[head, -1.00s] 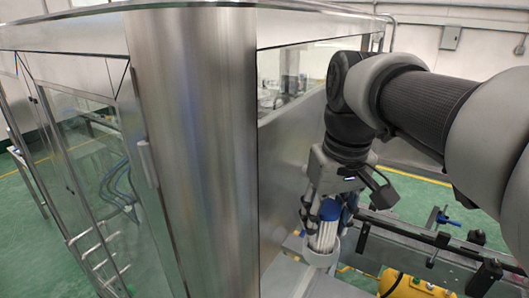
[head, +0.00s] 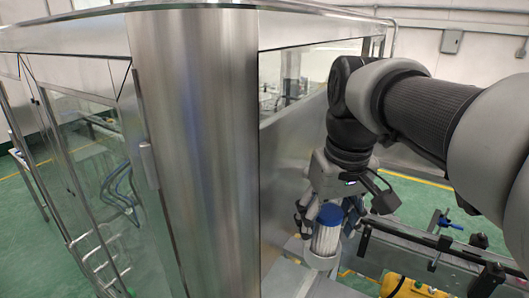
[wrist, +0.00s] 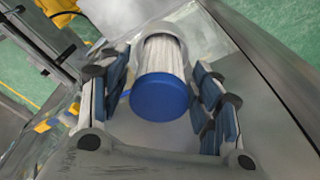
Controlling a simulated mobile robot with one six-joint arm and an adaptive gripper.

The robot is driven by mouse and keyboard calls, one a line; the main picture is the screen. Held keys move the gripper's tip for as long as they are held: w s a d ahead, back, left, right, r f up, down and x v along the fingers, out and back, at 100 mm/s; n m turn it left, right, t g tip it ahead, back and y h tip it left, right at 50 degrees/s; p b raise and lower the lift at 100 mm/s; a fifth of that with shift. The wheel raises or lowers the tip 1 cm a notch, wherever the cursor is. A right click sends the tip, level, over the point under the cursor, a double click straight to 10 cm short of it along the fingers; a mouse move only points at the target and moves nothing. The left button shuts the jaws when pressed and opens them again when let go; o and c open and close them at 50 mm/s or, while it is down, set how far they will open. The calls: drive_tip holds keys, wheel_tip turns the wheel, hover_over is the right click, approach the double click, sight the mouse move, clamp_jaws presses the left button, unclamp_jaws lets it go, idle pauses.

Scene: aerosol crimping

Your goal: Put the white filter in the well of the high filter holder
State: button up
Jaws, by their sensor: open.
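The white filter (head: 326,238) is a pleated white cylinder with a blue cap. It stands with its lower end inside the ring-shaped filter holder (head: 319,259), and its upper part and cap stick out above the rim. In the wrist view the filter (wrist: 164,58) shows its blue cap toward the camera, with the holder's pale rim (wrist: 205,35) around its far end. My gripper (head: 328,215) is open around the capped end. In the wrist view its blue-padded fingers (wrist: 162,95) stand apart from the cap, with gaps on both sides.
A large steel cabinet column (head: 200,150) stands close to the left of the gripper. A metal conveyor rail (head: 430,255) runs at the right, with a yellow object (head: 405,286) below it. A blue-handled clamp (head: 446,222) sits behind the rail.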

drive_tip(key=r, duration=0.4)
drive_tip(key=s+r+p, duration=0.1)
drive_tip(key=r, duration=0.7)
drive_tip(key=shift+s+d, duration=0.15)
drive_tip(key=shift+s, duration=0.25)
drive_tip(key=s+f+m+t, duration=0.1)
drive_tip(key=s+f, duration=0.5)
drive_tip(key=f, duration=0.4)
drive_tip(key=s+f+t, duration=0.2)
drive_tip(key=s+f, duration=0.5)
drive_tip(key=f, duration=0.3)
drive_tip(key=shift+f+m, duration=0.25)
drive_tip(key=shift+m, duration=0.15)
drive_tip(key=shift+s, duration=0.1)
